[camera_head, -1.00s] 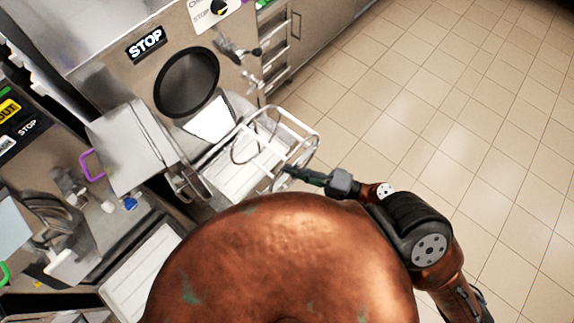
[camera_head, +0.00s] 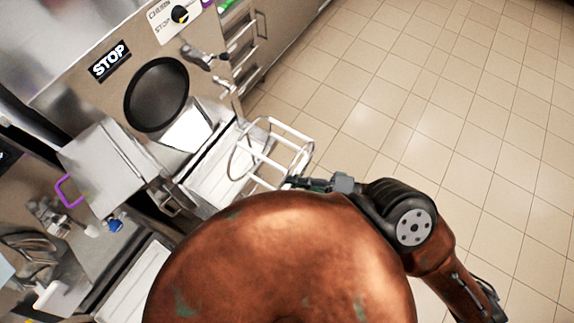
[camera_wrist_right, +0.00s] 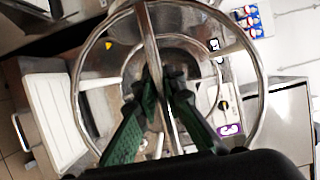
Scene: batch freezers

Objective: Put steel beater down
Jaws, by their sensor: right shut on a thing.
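The steel beater (camera_head: 290,135) is a pale open frame of bars and loops in the head view. It is held in the air in front of the freezer, overlapping a white tray in the picture. In the right wrist view the beater (camera_wrist_right: 84,75) shows as a large round steel ring with bars across it. My right gripper (camera_wrist_right: 166,85) is shut on a bar near the middle, with its green fingers on both sides. In the head view my right gripper (camera_head: 297,183) is at the beater's lower edge, partly hidden by my body. My left gripper is not in view.
The freezer front has a round dark opening (camera_head: 157,95) and a STOP label (camera_head: 109,61). The white tray (camera_head: 212,178) lies below it. A steel box (camera_head: 108,160) with a purple handle (camera_head: 66,191) is on the left. Tiled floor (camera_head: 420,120) is clear on the right.

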